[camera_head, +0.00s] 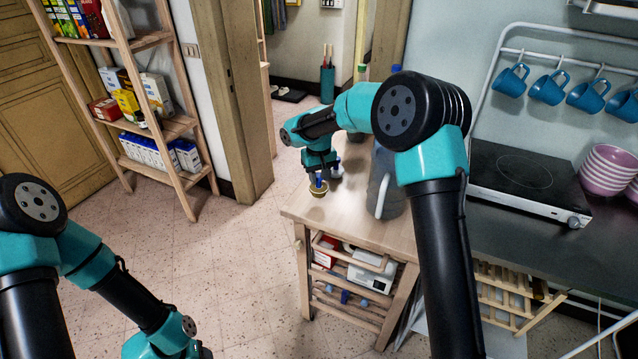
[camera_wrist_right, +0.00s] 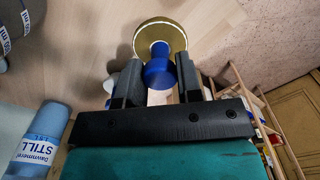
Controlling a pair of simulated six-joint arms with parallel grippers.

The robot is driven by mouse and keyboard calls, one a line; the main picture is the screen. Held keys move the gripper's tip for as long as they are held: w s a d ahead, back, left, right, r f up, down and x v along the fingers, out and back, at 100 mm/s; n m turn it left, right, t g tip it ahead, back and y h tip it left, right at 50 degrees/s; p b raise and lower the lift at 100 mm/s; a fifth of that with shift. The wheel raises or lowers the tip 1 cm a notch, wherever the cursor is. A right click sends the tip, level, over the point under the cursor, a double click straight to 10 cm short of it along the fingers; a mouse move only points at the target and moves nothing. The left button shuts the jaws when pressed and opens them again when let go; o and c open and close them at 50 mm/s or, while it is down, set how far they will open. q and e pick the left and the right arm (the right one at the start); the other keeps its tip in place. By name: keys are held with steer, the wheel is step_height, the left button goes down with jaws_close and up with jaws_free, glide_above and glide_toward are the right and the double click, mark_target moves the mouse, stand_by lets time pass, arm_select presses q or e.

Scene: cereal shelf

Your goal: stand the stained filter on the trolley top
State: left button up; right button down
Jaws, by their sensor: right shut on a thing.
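The stained filter is a yellow-brown disc with a pale rim and a blue stem; it shows in the head view (camera_head: 317,190) and the right wrist view (camera_wrist_right: 160,35). My right gripper (camera_head: 318,178) is shut on its blue stem, which sits between the two black fingers (camera_wrist_right: 158,78) in the wrist view. The disc is beyond the fingertips. In the head view it appears over the left part of the wooden trolley top (camera_head: 345,222); I cannot tell whether it touches. My left arm comes in at lower left, and its gripper is out of view.
A grey-blue jug (camera_head: 383,185) stands on the trolley top, partly behind my right arm. A pale blue bottle (camera_wrist_right: 38,145) shows in the wrist view. A black hob (camera_head: 515,175) is on the counter to the right. Floor is clear left of the trolley.

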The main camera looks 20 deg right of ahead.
mark_target(319, 183)
steer(key=shift+w+d, duration=0.1)
steer(key=shift+w, duration=0.15)
steer(key=shift+f, duration=0.1)
steer(key=shift+f, duration=1.65)
steer(key=shift+f, duration=0.1)
steer(key=c, duration=0.8)
jaws_free()
step_height(319, 183, up, 12)
steer(key=shift+r, duration=0.1)
